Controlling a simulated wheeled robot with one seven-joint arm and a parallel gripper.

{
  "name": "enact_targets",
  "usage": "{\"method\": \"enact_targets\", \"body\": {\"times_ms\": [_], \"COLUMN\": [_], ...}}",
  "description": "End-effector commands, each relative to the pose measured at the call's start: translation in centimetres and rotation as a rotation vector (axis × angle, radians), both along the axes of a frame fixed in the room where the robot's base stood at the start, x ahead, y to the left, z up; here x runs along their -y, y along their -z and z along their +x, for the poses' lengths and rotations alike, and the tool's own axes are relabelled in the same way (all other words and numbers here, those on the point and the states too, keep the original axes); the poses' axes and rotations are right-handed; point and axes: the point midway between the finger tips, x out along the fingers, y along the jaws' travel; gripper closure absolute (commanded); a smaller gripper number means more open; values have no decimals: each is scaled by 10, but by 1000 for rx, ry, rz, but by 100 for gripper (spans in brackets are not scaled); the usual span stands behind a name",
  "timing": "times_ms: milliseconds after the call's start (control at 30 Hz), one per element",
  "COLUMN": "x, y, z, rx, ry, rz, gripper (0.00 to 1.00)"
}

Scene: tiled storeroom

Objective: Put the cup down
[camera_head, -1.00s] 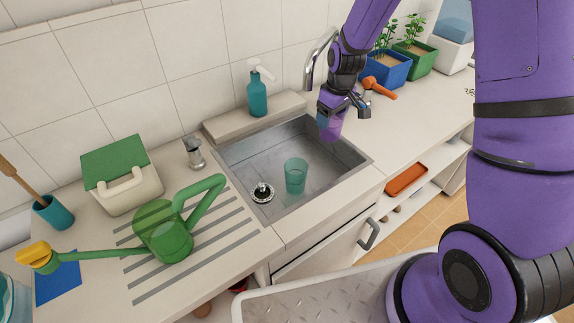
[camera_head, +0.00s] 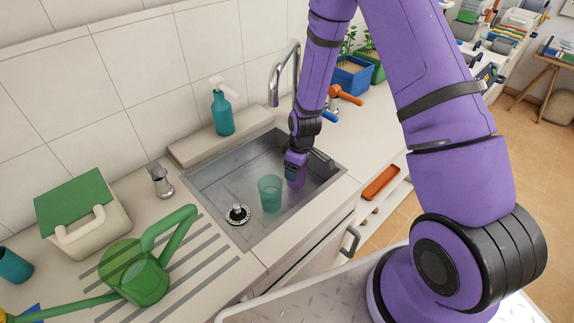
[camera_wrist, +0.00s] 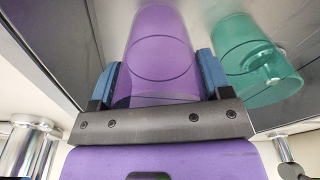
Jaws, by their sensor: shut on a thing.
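A translucent purple cup (camera_head: 297,180) is in my gripper (camera_head: 294,170), low inside the sink (camera_head: 205,190) near its right end. In the wrist view the purple cup (camera_wrist: 160,40) sits between the two blue finger pads of my gripper (camera_wrist: 160,78), which is shut on it. The cup looks roughly upright. I cannot tell whether its base touches the sink floor. A translucent teal cup (camera_head: 270,194) stands on the sink floor just left of the purple cup; it also shows at the right of the wrist view (camera_wrist: 262,65).
The sink drain (camera_head: 238,214) is left of the teal cup. A chrome faucet (camera_head: 273,85) and a teal soap bottle (camera_head: 222,112) stand behind the sink. A green watering can (camera_head: 135,272) is on the left drainboard. The left half of the sink floor is mostly clear.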

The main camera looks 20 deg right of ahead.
Motion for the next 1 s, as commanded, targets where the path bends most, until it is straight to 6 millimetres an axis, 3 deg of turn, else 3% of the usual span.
{"method": "enact_targets", "body": {"times_ms": [167, 433, 567, 967, 1000], "x": [-1, -16, -15, -15, -15], "y": [9, 8, 19, 23, 23], "z": [2, 38, 37, 37, 37], "rx": [1, 3, -1, 0, 0], "ry": [-1, -1, 0, 0, 0], "rz": [0, 0, -1, 0, 0], "gripper": [55, 55, 55, 55, 24]}}
